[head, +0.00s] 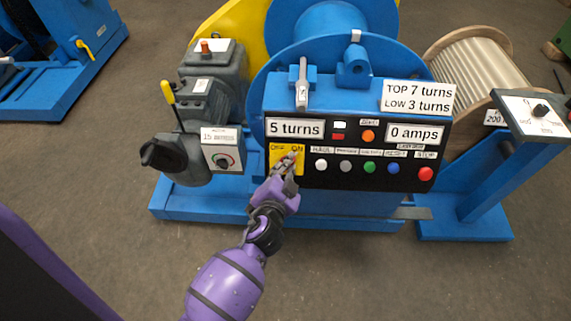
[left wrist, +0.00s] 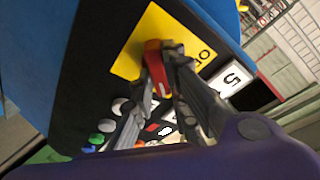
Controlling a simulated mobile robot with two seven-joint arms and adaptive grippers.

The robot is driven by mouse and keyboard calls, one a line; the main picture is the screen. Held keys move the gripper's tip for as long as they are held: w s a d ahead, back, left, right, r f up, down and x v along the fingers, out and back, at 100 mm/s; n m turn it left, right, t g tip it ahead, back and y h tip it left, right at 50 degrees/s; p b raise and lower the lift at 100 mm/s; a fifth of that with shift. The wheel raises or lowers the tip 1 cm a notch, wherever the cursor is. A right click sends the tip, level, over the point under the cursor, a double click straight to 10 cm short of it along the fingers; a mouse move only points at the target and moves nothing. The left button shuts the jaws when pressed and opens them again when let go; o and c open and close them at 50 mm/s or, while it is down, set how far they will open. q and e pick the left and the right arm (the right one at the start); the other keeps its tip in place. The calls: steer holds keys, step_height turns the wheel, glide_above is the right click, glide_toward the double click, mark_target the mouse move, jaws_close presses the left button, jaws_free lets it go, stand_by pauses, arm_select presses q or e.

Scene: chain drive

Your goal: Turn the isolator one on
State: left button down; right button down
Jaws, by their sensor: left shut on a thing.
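The isolator is a yellow plate (head: 275,154) marked OFF and ON at the left end of the black control panel (head: 385,174). Its red handle (left wrist: 153,62) shows in the left wrist view, in front of the yellow plate (left wrist: 130,62). My left gripper (head: 287,163) is at the plate in the head view, and its fingers (left wrist: 160,85) are shut on the red handle. The fingers hide most of the handle in the head view, so I cannot tell its exact angle there. My right gripper is not in view.
Several buttons, including a green one (head: 369,168) and a red one (head: 425,173), sit right of the isolator. A motor unit (head: 205,95) with a dial box (head: 223,158) stands left. A wooden cable reel (head: 475,75) stands right. The floor in front is clear.

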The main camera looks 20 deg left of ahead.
arm_select(q)
steer(key=shift+m, duration=0.5)
steer(key=c, duration=1.7)
jaws_free()
steer(key=v, duration=1.2)
